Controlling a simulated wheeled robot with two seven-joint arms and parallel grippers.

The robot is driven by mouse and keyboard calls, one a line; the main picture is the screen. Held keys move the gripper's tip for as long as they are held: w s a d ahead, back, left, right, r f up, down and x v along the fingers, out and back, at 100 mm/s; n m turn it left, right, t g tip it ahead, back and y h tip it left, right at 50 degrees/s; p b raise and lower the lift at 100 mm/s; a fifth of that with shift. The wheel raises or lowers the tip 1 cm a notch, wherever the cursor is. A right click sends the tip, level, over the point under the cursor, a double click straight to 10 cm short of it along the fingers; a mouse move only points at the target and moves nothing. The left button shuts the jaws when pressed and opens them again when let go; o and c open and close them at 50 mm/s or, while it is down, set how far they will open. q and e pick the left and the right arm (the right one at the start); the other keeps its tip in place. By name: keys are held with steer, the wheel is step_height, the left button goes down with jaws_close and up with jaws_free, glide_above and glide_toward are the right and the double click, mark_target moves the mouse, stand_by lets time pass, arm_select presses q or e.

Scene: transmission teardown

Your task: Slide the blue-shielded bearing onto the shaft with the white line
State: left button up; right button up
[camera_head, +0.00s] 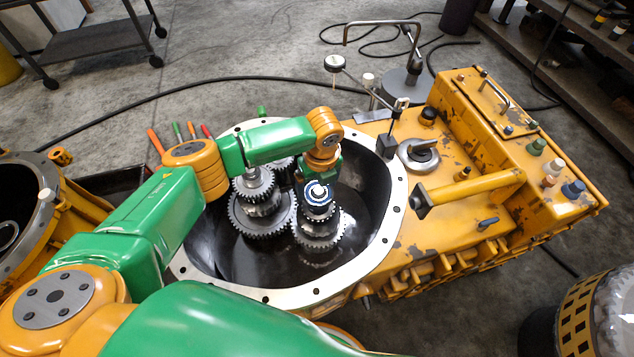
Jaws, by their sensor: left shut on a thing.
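The blue-shielded bearing (317,192) shows as a blue ring at the top of the right-hand geared shaft (319,228) inside the open yellow housing. My left gripper (319,180) reaches down from above and is shut on the bearing; its fingers are small and partly hidden by my wrist. The bearing is over the shaft's top end; I cannot tell how far it is on. A second geared shaft (258,195) stands to the left, partly behind my forearm. No white line is clear on either shaft. My right gripper is not in view.
The pale housing rim (398,215) surrounds the gears. A dial-gauge stand (405,80) and a round steel part (419,153) are at the right and back. Several coloured-handled tools (178,132) lie behind at left. Another yellow casing (47,205) stands at far left.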

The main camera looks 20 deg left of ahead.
arm_select(q)
steer(key=shift+f+b, duration=0.8)
steer(key=shift+f, duration=0.75)
steer(key=o, duration=1.4)
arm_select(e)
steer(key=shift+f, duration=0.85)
arm_select(q)
steer(key=shift+r+p, duration=0.65)
steer(key=shift+p, duration=0.05)
step_height(320, 180, up, 7)
steer(key=p, duration=0.7)
steer(key=shift+p, duration=0.35)
steer(key=shift+f, duration=0.1)
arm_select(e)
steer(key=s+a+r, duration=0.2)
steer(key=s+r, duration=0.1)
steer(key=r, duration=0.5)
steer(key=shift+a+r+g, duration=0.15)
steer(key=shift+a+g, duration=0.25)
